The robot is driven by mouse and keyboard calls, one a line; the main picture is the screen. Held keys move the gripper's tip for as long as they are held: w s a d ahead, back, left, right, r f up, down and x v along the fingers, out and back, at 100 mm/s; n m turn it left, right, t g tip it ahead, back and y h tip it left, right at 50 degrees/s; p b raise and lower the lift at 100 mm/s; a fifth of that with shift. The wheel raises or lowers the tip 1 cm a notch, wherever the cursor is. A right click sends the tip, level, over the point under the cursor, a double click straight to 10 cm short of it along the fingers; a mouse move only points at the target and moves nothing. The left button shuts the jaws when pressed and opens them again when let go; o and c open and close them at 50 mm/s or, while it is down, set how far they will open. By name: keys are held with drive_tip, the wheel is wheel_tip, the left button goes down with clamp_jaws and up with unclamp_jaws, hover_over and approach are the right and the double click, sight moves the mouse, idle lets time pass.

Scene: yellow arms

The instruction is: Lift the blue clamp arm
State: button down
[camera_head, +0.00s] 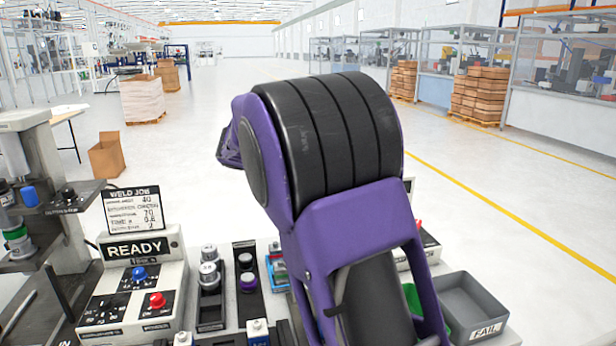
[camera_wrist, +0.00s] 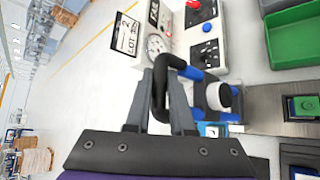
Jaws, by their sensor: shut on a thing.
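In the wrist view, my gripper (camera_wrist: 161,90) is shut on the black loop-shaped grip of the clamp arm, with one finger on each side of it. The blue clamp arm (camera_wrist: 190,73) shows as blue parts just right of the fingers, by a dark metal body with a white round-topped piece (camera_wrist: 228,97). Whether the arm is raised is not clear from this angle. In the head view my own purple and black arm covers the middle, and my gripper is hidden behind it.
In the head view, a READY control box (camera_head: 138,250) with a weld job card (camera_head: 133,208) stands left. A grey FAIL tray (camera_head: 475,305) lies right, beside a partly hidden green bin (camera_head: 411,298). The wrist view shows a gauge box (camera_wrist: 157,45) close beyond the fingers.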

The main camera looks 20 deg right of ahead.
drive_tip(key=shift+w+d+f+g, duration=0.3)
drive_tip(key=shift+w+d+g, duration=0.15)
drive_tip(key=shift+d, duration=0.1)
drive_tip(key=c, duration=0.8)
unclamp_jaws()
drive_tip(key=shift+a, duration=0.15)
drive_tip(key=shift+v, duration=9.05)
drive_tip(key=shift+w+a+f, duration=0.1)
